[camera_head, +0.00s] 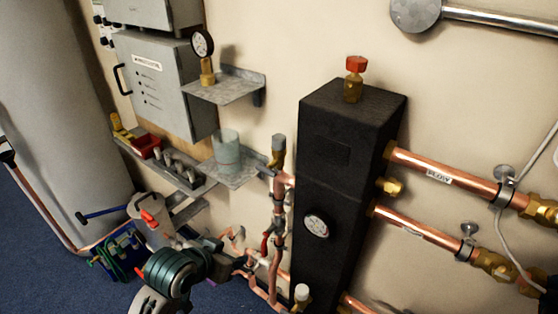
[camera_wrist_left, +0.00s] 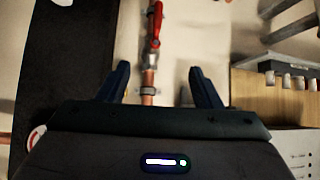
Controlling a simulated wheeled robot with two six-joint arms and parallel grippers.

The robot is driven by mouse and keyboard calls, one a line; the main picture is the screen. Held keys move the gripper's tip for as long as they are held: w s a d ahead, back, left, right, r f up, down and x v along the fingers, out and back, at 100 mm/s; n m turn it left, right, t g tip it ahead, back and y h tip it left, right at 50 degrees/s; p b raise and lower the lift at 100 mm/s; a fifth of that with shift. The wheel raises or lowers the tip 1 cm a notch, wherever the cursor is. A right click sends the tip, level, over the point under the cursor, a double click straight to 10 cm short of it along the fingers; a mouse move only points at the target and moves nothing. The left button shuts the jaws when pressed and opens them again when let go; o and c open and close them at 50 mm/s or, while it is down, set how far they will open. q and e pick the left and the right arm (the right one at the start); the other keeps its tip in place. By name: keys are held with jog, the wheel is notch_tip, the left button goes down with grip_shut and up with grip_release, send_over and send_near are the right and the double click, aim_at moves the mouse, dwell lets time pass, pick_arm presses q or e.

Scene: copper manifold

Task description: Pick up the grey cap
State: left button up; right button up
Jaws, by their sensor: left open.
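A grey cap (camera_head: 279,142) sits upright on a brass fitting at the top of the copper pipe, just left of the black block, in the head view. I cannot make it out in the left wrist view. My left gripper (camera_head: 238,264) is low in front of the pipes, well below the cap and apart from it. In the left wrist view its two fingers (camera_wrist_left: 160,86) stand apart with nothing held. A copper pipe with a red-handled valve (camera_wrist_left: 155,27) shows beyond the gap between them. My right gripper is not in view.
The black block (camera_head: 340,150) stands right of the cap, with copper pipes (camera_head: 450,182) leaving it. A small shelf (camera_head: 240,180) holding a translucent greenish cup (camera_head: 227,148) is close on the left. A pale-capped brass fitting (camera_head: 302,293) is low down. Open air lies before the wall.

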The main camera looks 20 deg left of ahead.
pick_arm(q)
jog(key=w+r+t+h, duration=0.1)
jog(key=w+r+t, duration=0.2)
jog(key=w+r, duration=0.5)
jog(key=m+t+h, duration=0.2)
jog(key=t+h, duration=0.1)
send_near(274, 143)
jog(key=w, duration=0.2)
jog(key=x, duration=0.3)
jog(key=p+x, duration=0.1)
jog(key=shift+w+d+f, duration=0.3)
jog(key=shift+g, duration=0.3)
jog(key=p+x, duration=0.1)
jog(key=x, duration=0.3)
jog(key=shift+w+d+r+p, duration=0.15)
jog(key=shift+w+d+p, duration=0.2)
jog(key=shift+w+d, duration=0.1)
jog(key=shift+w, duration=0.1)
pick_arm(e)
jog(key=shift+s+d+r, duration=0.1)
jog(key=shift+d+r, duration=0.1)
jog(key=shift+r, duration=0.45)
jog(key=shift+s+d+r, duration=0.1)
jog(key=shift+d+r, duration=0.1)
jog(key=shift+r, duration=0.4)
